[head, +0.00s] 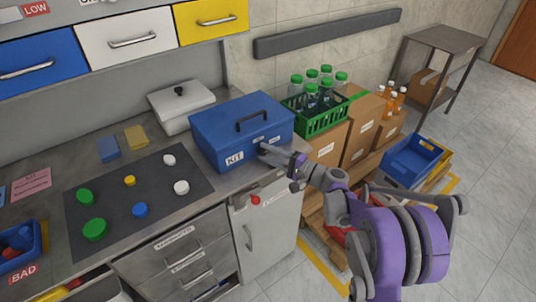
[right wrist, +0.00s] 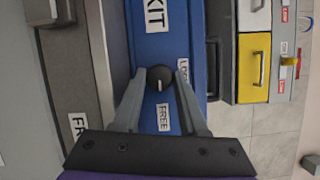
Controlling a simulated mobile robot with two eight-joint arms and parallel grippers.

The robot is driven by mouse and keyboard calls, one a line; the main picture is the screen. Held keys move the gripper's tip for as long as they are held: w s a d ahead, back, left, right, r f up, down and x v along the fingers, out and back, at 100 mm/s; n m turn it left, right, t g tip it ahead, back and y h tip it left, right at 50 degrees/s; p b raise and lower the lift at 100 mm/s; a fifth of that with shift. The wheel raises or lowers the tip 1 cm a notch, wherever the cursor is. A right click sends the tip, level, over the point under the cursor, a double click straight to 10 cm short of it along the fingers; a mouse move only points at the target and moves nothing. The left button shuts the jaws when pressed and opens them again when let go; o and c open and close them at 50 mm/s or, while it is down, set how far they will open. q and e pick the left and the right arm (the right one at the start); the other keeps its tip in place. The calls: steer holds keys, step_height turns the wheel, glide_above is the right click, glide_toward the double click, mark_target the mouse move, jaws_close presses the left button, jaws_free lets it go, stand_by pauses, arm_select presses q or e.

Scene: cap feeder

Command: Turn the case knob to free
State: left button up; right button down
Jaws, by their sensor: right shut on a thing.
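The blue case (head: 232,125) with a KIT label stands closed on the counter, its dark handle on top. Its round black knob (right wrist: 160,77) shows on the blue face in the right wrist view. The knob's white mark points down in that view, toward the FREE label (right wrist: 164,117); the LOCK label (right wrist: 184,73) is at the right, partly covered by a finger. My right gripper (head: 264,150) is at the case's front, its fingers on either side of the knob and shut on it. In the head view the gripper hides the knob. My left gripper is not in view.
A white lidded box (head: 180,105) stands behind the case. A dark mat (head: 110,205) with several coloured caps lies to the left. A green crate of bottles (head: 318,118) sits on cartons at the right. A white cabinet (head: 265,240) is below the counter edge.

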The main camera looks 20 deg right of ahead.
stand_by(0.3)
steer(key=shift+c, duration=2.2)
jaws_free()
